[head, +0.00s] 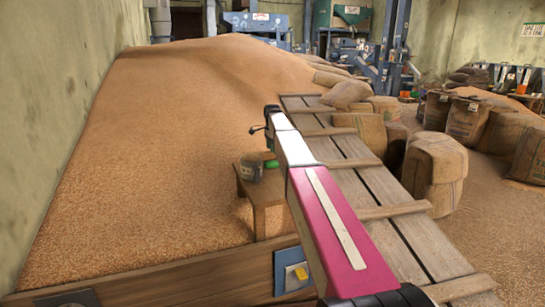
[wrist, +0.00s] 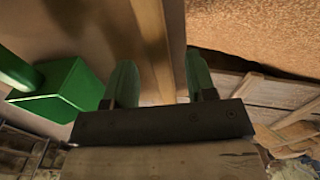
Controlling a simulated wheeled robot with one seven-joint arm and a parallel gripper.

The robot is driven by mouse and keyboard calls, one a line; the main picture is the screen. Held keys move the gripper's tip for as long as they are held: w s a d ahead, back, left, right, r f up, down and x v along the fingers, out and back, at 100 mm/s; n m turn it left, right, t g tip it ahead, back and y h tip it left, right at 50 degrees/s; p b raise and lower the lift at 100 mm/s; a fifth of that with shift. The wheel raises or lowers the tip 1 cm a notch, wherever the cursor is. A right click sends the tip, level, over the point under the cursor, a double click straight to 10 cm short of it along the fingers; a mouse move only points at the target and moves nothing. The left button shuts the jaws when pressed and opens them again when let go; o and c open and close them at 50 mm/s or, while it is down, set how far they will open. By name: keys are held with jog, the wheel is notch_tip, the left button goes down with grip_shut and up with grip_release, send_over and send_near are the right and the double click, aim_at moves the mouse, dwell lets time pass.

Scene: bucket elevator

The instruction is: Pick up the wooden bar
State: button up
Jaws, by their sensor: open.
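A pale wooden bar (wrist: 153,40) shows in the wrist view, running from the top edge down between my two green fingers. It lies over or along a brown wooden surface; I cannot tell how far below the fingertips it is. My gripper (wrist: 160,62) is open, one finger on each side of the bar in the picture, with gaps on both sides. The bar's lower end is hidden behind the gripper's dark mount. In the head view my arm covers the gripper, and I cannot make out the bar there.
A green block with a round handle (wrist: 62,92) is left of my fingers. A grain heap (head: 150,130) lies left and behind; a plank ramp (head: 345,148) and stacked sacks (head: 434,172) stand right.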

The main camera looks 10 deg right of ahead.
aim_at(273, 159)
notch_tip(273, 159, down, 4)
jog(key=shift+d+r, duration=0.15)
jog(key=shift+r, duration=0.1)
jog(key=c, duration=0.9)
jog(key=shift+r, duration=0.1)
